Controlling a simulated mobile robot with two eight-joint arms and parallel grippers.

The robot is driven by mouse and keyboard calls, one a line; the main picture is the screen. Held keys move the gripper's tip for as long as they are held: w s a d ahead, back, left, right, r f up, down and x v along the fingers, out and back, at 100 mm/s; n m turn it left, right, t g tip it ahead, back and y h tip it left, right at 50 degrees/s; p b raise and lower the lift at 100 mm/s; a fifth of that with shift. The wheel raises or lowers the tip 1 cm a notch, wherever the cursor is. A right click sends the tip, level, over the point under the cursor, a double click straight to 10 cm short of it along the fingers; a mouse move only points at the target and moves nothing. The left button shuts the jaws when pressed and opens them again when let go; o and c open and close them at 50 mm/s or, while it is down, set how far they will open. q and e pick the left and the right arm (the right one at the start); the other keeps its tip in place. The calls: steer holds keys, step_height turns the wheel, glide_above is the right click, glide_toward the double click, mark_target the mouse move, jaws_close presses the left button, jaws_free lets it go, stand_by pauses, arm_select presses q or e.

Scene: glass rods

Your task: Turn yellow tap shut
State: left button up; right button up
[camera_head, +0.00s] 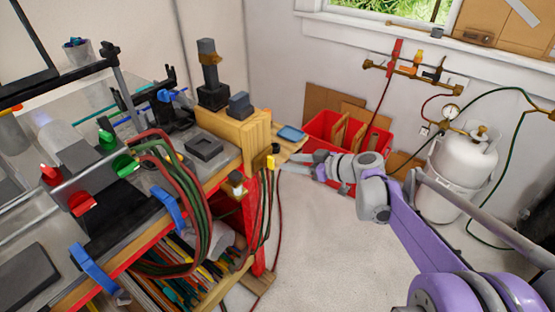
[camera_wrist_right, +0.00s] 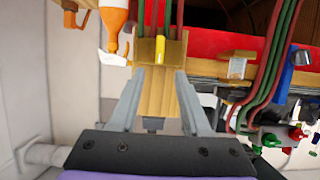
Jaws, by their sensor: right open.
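The yellow tap (camera_head: 270,162) is a small upright yellow piece at the right end of the workbench, above hanging red and green hoses. In the right wrist view the yellow tap (camera_wrist_right: 160,49) stands on a wooden block, just beyond the fingertips and roughly centred between them. My right gripper (camera_head: 292,163) reaches in from the right, close to the tap. In the right wrist view my right gripper (camera_wrist_right: 160,77) is open and empty, its two grey fingers apart with no visible contact on the tap. My left gripper is not in view.
The workbench holds red taps (camera_head: 81,203), green taps (camera_head: 124,164), blue clamps (camera_head: 169,208) and a wooden block (camera_head: 236,128). A red crate (camera_head: 312,124) stands behind my right gripper. A white gas cylinder (camera_head: 455,178) stands at right. The floor (camera_head: 330,235) in front is clear.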

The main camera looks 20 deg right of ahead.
mark_target(274, 160)
steer(key=x, duration=0.6)
steer(key=shift+w+a+f, duration=0.1)
steer(key=shift+w+f, duration=0.1)
jaws_close()
